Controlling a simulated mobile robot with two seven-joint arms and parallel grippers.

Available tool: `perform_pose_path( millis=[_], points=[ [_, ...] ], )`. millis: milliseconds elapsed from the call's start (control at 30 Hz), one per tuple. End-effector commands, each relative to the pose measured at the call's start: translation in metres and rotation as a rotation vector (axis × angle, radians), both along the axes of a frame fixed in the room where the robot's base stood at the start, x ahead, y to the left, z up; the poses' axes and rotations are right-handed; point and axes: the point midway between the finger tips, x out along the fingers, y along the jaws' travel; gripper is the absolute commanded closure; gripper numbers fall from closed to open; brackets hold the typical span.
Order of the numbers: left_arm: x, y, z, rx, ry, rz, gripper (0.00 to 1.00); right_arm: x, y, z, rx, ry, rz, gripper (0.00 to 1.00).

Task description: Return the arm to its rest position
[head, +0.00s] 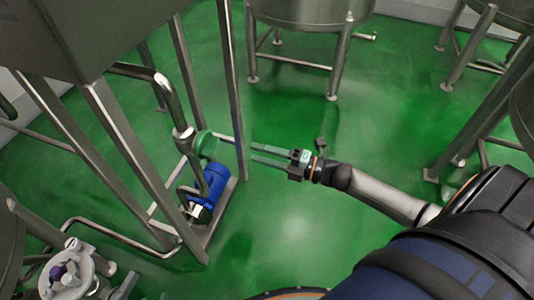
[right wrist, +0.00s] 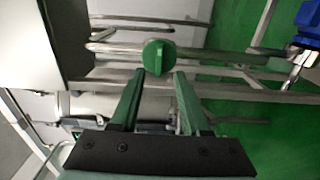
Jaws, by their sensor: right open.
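My right arm comes in from the right in the head view, stretched out to the left over the green floor. Its right gripper (head: 252,153) is open, with two long fingers apart and nothing between them. A round green knob (head: 205,143) sits on the pipework beyond the fingertips. In the right wrist view the knob (right wrist: 158,57) shows just past the right gripper's open fingertips (right wrist: 159,74), roughly centred between them. The knob looks apart from the fingers in the head view. My left gripper is not in view.
A steel frame leg (head: 232,90) stands close to my right fingertips. A steel tank (head: 310,12) on legs stands at the back. Green floor (head: 300,220) is open in the middle.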

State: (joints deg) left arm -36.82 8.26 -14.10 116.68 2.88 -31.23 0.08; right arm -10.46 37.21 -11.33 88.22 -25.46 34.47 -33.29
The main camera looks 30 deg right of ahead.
Motion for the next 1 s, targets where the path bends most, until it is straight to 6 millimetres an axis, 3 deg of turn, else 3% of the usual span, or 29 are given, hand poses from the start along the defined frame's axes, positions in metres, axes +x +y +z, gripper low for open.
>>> perform_pose_path(
  millis=[200, 767, 867, 1000],
  points=[
    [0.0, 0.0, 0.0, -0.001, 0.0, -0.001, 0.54, -0.012, -0.01, 0.0, 0.0, 0.0, 0.0, 0.54],
    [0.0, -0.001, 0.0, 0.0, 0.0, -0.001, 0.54, -0.013, -0.009, 0.0, 0.005, 0.004, -0.003, 0.54],
    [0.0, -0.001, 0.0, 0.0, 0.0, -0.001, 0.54, -0.014, -0.003, -0.006, 0.058, 0.05, -0.042, 0.54],
    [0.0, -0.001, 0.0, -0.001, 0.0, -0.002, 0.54, -0.024, 0.015, -0.027, 0.269, 0.245, -0.195, 0.54]
  ],
)
